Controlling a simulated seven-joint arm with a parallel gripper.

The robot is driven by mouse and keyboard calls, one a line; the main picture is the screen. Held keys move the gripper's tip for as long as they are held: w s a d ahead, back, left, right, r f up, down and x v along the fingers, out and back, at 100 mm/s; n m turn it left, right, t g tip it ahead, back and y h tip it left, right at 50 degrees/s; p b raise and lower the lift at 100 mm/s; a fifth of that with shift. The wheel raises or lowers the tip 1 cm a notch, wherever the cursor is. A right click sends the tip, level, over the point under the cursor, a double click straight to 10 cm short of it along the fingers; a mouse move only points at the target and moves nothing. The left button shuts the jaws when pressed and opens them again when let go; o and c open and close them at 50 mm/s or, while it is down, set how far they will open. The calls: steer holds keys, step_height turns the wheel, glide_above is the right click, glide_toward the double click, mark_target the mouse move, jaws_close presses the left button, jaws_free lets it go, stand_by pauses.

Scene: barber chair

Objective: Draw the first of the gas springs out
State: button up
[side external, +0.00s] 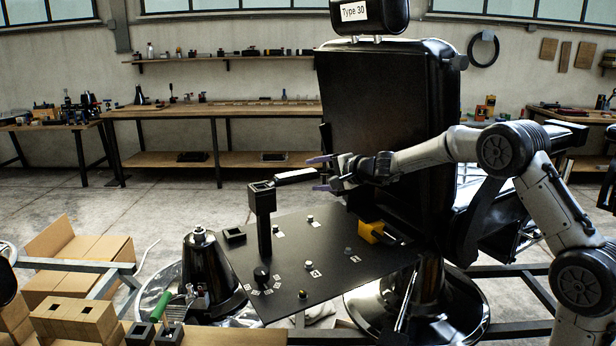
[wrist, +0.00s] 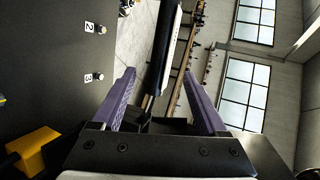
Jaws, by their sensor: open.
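A bar with a pale upper face (side external: 296,176), seemingly a gas spring, runs level from near the top of a black post (side external: 263,225) toward my gripper (side external: 320,174). In the wrist view, this bar shows as a dark body (wrist: 164,50) with a thin rod at its near end, between the purple fingers of my gripper (wrist: 158,72). The fingers are open, with a gap on both sides of it. I cannot tell whether the bar's far end is seated in the post. The black barber chair (side external: 385,130) stands behind my gripper.
The black board (side external: 330,262) below carries several small knobs with number labels. A yellow block (side external: 371,231) sits by the chair, also at the lower left of the wrist view (wrist: 35,150). A dark cone (side external: 205,270) and cardboard boxes (side external: 85,250) stand left.

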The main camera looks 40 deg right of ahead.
mark_target(307, 177)
steer(key=shift+x, duration=2.05)
jaws_close()
steer(key=shift+f, duration=0.1)
stand_by(0.7)
steer(key=shift+r, duration=1.85)
steer(key=shift+a, duration=0.1)
